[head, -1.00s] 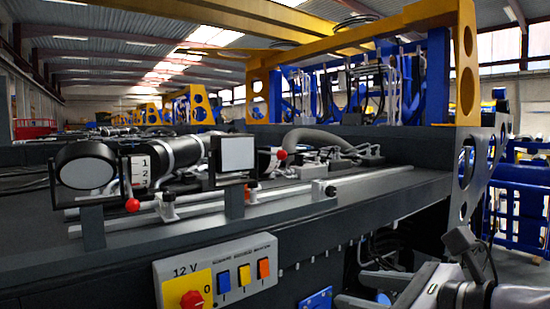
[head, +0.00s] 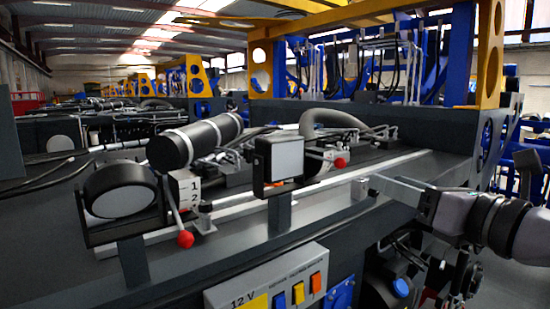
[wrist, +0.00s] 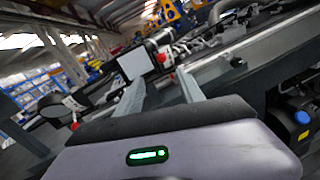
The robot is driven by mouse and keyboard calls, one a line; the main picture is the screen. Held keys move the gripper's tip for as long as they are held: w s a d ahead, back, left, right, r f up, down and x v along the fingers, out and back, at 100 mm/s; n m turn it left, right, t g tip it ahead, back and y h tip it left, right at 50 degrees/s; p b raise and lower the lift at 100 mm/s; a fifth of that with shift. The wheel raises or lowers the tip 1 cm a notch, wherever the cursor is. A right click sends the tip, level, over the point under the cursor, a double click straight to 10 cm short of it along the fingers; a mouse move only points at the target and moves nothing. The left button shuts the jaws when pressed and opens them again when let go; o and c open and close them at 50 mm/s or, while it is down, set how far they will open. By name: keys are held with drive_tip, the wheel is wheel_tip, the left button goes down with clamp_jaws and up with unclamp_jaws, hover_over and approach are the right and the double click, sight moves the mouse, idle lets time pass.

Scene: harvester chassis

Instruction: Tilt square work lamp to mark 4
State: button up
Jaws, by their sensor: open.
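The square work lamp (head: 284,159) has a pale face in a black frame and stands on a grey post at the chassis edge. Its red lever ball (head: 340,162) sticks out to its right. Its marks cannot be read here. My gripper (head: 384,183) is open and empty, to the right of the ball and a little lower in the head view. In the wrist view, the square lamp (wrist: 137,62) and its red ball (wrist: 161,58) appear beyond my gripper's two fingers (wrist: 160,78), with the ball between the fingertips' directions. No contact shows.
A round lamp (head: 121,198) with its own red ball (head: 185,239) and a scale plate (head: 185,190) showing 1 and 2 stands at left. A rail (head: 330,184) runs behind the square lamp. A 12 V switch panel (head: 270,288) is below. Hoses (head: 330,118) lie behind.

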sight(344, 166)
drive_tip(key=p+x, duration=0.3)
drive_tip(key=x, duration=1.1)
drive_tip(key=shift+w+f, duration=0.1)
drive_tip(key=shift+w, duration=0.3)
drive_tip(key=shift+d, duration=0.1)
clamp_jaws()
